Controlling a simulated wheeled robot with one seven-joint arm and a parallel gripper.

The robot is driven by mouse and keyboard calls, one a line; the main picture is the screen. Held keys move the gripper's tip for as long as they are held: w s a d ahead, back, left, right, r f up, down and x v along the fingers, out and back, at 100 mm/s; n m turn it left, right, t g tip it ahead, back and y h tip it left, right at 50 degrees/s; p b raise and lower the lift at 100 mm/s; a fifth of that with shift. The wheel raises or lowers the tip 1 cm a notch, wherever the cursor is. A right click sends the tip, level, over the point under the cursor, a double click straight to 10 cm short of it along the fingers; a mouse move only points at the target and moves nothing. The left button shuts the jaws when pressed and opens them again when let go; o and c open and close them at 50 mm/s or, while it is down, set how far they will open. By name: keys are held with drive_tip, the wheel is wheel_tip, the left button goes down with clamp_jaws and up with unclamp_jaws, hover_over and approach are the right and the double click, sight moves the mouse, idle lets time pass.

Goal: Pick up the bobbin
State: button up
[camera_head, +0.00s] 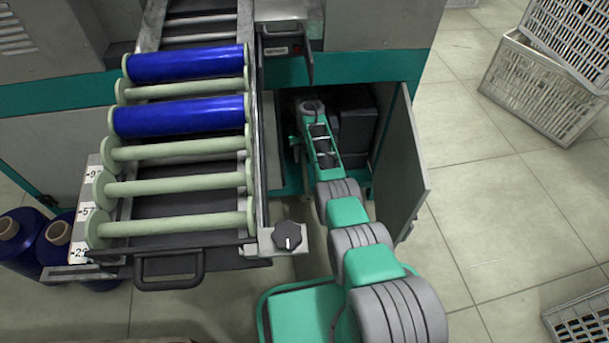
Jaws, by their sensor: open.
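Bobbins lie across a sloping rack at the left of the view. Two are wound with blue thread: an upper blue bobbin (187,64) and a lower blue bobbin (180,117). Several empty pale-green bobbins (175,187) lie in the same rack, the lowest empty bobbin (172,226) near its front end. My gripper (312,118) is at the far end of my teal and grey arm, to the right of the rack by the open cabinet. It is open, apart from the bobbins, with none seen in it. Its fingertips are hard to make out.
The rack's side rail (257,150) and a black knob (287,236) stand between bobbins and arm. An open cabinet door (403,165) is close on the arm's right. Blue spools (18,245) stand lower left. White crates (540,85) stand on the otherwise clear right floor.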

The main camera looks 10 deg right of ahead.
sight(304, 163)
wheel_tip(304, 163, down, 4)
drive_tip(key=b, duration=0.3)
drive_tip(key=shift+s+a+f, duration=0.1)
drive_tip(key=shift+a+f, duration=0.05)
drive_tip(key=shift+f, duration=0.05)
drive_tip(key=shift+r, duration=0.25)
clamp_jaws()
idle(0.7)
